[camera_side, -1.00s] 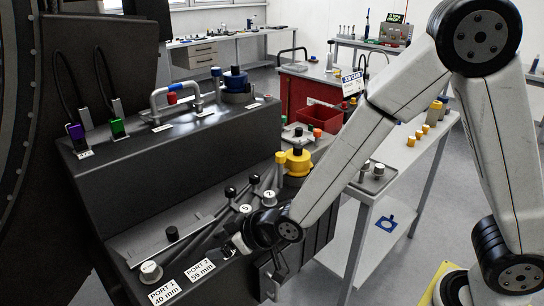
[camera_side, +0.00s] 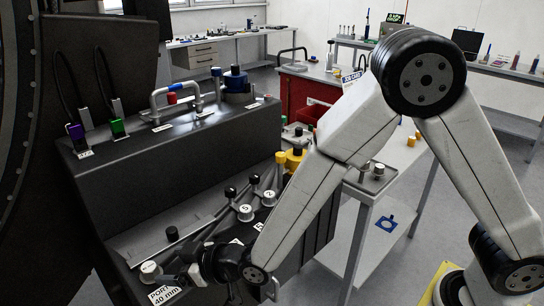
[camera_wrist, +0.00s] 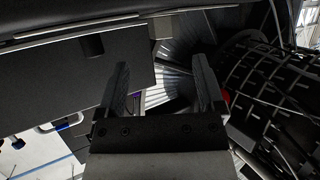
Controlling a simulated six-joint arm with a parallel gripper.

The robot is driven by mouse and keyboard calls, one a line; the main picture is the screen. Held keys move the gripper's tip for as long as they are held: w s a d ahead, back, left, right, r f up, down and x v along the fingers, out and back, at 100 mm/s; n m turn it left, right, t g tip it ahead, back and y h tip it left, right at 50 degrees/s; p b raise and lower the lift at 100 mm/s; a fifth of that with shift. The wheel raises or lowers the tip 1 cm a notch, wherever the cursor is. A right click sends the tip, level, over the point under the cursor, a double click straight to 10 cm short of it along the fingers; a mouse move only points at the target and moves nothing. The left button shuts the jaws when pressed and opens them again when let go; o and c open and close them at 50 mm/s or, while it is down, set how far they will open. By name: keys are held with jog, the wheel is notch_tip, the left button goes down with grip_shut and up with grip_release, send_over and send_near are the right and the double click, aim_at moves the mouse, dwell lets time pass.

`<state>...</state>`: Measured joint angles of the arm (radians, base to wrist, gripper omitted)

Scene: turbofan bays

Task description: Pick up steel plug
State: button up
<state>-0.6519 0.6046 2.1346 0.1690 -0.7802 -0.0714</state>
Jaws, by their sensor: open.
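A silver round plug (camera_side: 150,268) with a pale top sits at the PORT 1 40 mm label (camera_side: 163,294), at the front left of the dark housing. Two more silver-topped plugs (camera_side: 371,169) stand in a small grey tray on the white bench at right. I cannot tell by name which is the steel plug. My gripper (camera_side: 180,279) is low over the housing's front, just right of the PORT 1 plug. In the wrist view my gripper (camera_wrist: 162,82) is open, with nothing held between its fingers. No plug can be made out there.
Black-topped and numbered knobs (camera_side: 245,213) stand on sloping pipes behind my gripper. A small black knob (camera_side: 172,233) is on the ledge behind the PORT 1 plug. A yellow fitting (camera_side: 295,159) is further back right. My forearm hides part of the housing's right side.

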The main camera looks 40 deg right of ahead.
aim_at(152, 268)
jog(key=shift+w+a+f, duration=0.1)
jog(key=shift+w+a, duration=0.05)
jog(key=shift+w, duration=0.1)
jog(key=shift+x, duration=2.5)
jog(key=shift+s+a+f, duration=0.1)
jog(key=shift+s+a, duration=0.05)
jog(key=shift+a, duration=0.05)
grip_shut()
